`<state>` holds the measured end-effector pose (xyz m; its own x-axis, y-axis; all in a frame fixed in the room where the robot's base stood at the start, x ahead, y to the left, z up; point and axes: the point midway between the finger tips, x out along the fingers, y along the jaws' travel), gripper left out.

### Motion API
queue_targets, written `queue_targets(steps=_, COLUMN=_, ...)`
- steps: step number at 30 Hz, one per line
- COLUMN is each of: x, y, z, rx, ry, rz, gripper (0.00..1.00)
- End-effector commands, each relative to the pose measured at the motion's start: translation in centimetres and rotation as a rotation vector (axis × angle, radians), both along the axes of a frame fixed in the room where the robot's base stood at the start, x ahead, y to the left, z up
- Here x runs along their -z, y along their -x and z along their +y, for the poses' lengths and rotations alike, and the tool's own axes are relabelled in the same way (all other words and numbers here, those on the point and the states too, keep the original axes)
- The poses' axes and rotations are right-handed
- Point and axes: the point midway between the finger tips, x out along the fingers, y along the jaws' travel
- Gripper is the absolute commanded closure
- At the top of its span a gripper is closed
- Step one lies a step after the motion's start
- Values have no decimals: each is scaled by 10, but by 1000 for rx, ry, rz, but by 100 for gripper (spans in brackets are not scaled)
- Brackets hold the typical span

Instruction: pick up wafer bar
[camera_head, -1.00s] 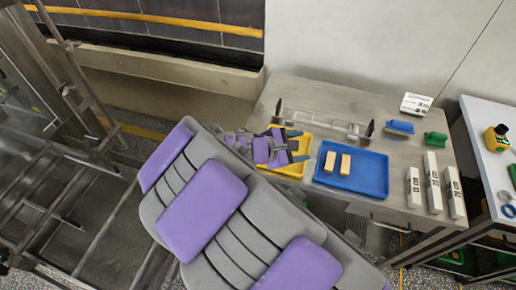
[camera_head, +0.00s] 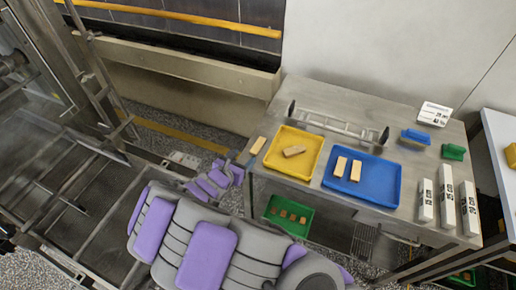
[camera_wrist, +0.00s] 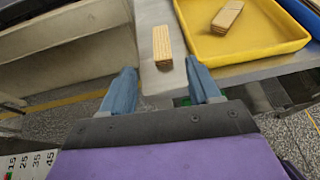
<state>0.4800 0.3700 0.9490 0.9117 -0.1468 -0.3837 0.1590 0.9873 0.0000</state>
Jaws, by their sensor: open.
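A tan wafer bar (camera_head: 257,145) lies alone on the steel table's left edge, beside the yellow tray (camera_head: 272,152). It also shows in the wrist view (camera_wrist: 162,47), ahead of and between my fingertips. My gripper (camera_head: 242,160) is open and empty, just off the table's left edge; its two blue fingers (camera_wrist: 160,88) are apart and short of the bar. Two more wafer bars (camera_head: 348,169) lie in the blue tray (camera_head: 382,190).
A clear rack (camera_head: 335,122) stands at the table's back. Blue and green blocks (camera_head: 416,137), a label sign (camera_head: 434,114) and white boxes (camera_head: 446,205) stand at the right. A green crate (camera_head: 289,227) with several brown pieces sits below. A metal frame (camera_head: 85,80) stands at left.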

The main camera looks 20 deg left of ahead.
Motion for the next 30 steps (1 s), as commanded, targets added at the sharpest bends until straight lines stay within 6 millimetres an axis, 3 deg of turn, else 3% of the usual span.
queue_targets(steps=6, x=19, y=-37, z=-8, rx=5, ry=1, rz=3, gripper=38)
queue_targets(steps=16, x=28, y=-60, z=-10, rx=2, ry=2, rz=2, gripper=38)
queue_targets(steps=24, x=43, y=-96, z=-17, rx=5, ry=0, rz=2, gripper=38)
queue_targets(steps=30, x=45, y=-106, z=-18, rx=2, ry=2, rz=-1, gripper=38)
